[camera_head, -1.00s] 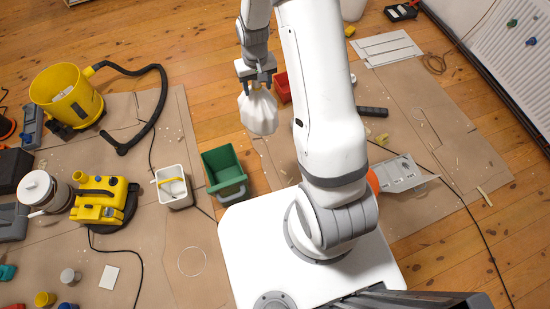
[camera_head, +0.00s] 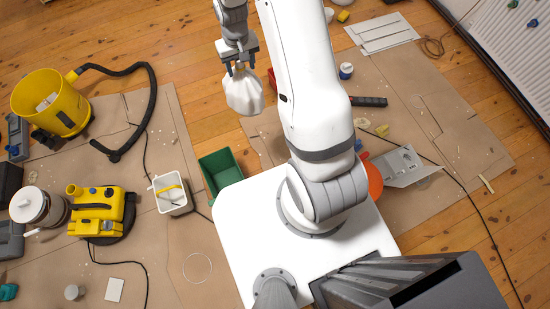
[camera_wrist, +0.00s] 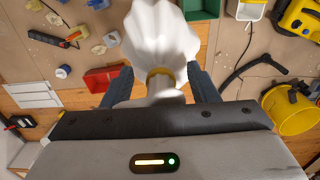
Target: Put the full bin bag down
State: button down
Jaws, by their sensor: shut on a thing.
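The full bin bag (camera_head: 244,93) is white, with a yellow tie at its neck. It hangs below my gripper (camera_head: 240,68) at the top of the head view. In the wrist view the bag (camera_wrist: 160,35) fills the upper middle, with its neck between the two dark fingers of my gripper (camera_wrist: 165,85). The gripper is shut on the neck. The bag appears held above the floor; its height is hard to tell.
A green bin (camera_head: 220,172) and a white bucket (camera_head: 170,205) stand left of my base. A yellow vacuum (camera_head: 55,105) with a black hose and a yellow machine (camera_head: 98,210) are farther left. A red container (camera_wrist: 103,77) lies near the bag. Bare wooden floor (camera_head: 190,70) shows left of the gripper.

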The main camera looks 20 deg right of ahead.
jog(key=shift+d, duration=0.1)
jog(key=d+f+m+b, duration=0.2)
jog(key=f+b, duration=1.3)
jog(key=f, duration=0.9)
jog(key=d+f+m+b, duration=0.3)
jog(key=d+f+b, duration=0.2)
jog(key=f+b, duration=1)
jog(key=d+f+m+b, duration=0.3)
jog(key=f+b, duration=1.2)
jog(key=f, duration=1.9)
jog(key=shift+s+d, duration=0.15)
jog(key=shift+s, duration=0.25)
jog(key=c, duration=0.6)
grip_release()
jog(key=shift+o, duration=0.2)
jog(key=shift+r, duration=0.1)
